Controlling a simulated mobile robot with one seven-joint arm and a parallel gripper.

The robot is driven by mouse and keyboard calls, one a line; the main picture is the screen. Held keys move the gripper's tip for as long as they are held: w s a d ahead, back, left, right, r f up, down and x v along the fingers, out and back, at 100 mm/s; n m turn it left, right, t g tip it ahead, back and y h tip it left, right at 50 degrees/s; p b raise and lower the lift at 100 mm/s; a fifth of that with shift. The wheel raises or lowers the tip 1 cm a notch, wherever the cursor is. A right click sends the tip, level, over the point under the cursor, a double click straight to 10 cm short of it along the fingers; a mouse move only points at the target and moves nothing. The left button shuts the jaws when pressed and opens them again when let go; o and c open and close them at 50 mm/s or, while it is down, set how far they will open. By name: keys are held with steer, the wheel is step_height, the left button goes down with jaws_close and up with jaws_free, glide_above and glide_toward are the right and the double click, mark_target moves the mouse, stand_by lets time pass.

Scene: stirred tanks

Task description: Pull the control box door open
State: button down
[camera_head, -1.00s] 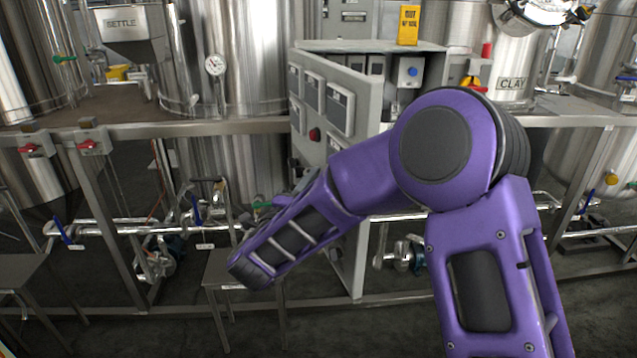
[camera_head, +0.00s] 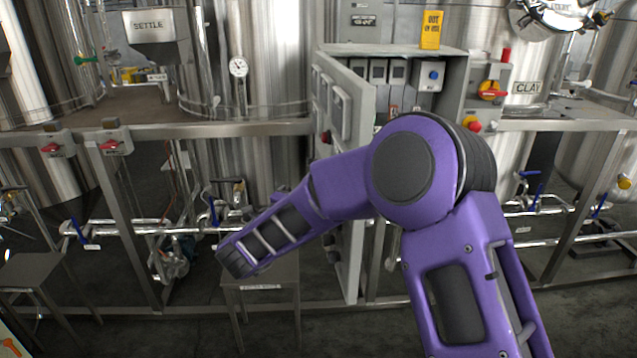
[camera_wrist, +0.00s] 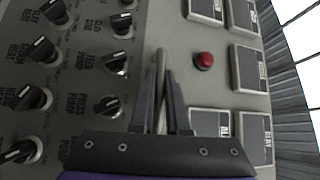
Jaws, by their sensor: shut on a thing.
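The grey control box (camera_head: 452,95) stands on the frame right of centre in the head view. Its door (camera_head: 362,68) stands open and is seen nearly edge-on, with its outer face toward the left. In the wrist view the door face (camera_wrist: 222,75) fills most of the picture, with rows of black knobs, a red button (camera_wrist: 204,61) and several display panels. My gripper (camera_wrist: 162,92) is shut on the upright bar handle (camera_wrist: 160,62) of the door. In the head view my arm hides the gripper and the handle.
Inside the box are several grey modules and a blue button (camera_head: 434,75). A steel stool (camera_head: 262,283) stands below my forearm. Pipes and valves run under the frame rail (camera_head: 230,128). Steel tanks stand behind. The floor in front is partly clear.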

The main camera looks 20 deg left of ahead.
steer(key=shift+a, duration=0.1)
steer(key=c, duration=0.9)
jaws_free()
steer(key=v, duration=1.7)
steer(key=shift+s+f, duration=0.1)
steer(key=shift+s, duration=0.1)
